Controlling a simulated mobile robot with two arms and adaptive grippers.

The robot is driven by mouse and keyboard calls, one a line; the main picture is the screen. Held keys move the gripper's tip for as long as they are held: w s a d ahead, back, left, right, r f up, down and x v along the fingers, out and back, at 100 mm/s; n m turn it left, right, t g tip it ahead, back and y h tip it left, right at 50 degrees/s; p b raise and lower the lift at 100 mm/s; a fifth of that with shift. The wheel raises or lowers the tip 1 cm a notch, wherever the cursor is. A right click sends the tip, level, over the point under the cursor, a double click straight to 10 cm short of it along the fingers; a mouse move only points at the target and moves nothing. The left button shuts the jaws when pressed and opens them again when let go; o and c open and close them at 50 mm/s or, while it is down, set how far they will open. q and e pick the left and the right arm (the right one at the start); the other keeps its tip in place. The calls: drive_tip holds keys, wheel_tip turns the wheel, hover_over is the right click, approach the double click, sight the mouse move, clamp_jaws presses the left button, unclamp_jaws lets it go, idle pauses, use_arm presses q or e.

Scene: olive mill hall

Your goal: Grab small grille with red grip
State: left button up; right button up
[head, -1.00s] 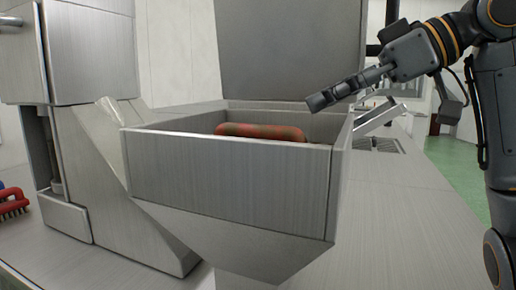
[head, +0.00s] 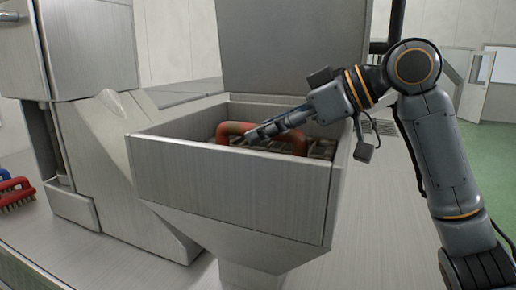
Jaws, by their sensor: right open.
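The small grille (head: 322,147) lies inside the square steel hopper (head: 228,187), mostly hidden by the front wall. Its red, worn grip (head: 232,128) arches up above it, with its right leg (head: 300,143) showing near my gripper. My right gripper (head: 258,134) reaches in over the hopper from the right. Its fingers are open and overlap the middle of the grip in the head view. I cannot tell whether they touch it or are just in front of it. My left gripper is out of view.
The hopper's steel walls surround the grille, and a tall steel panel (head: 292,50) stands behind. A steel machine housing (head: 125,150) is at left. Red and blue brushes (head: 15,190) lie at the far left. The bench to the right (head: 385,220) is largely clear.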

drive_tip(key=shift+s+d, duration=0.1)
drive_tip(key=shift+d, duration=0.05)
clamp_jaws()
drive_tip(key=shift+r, duration=0.15)
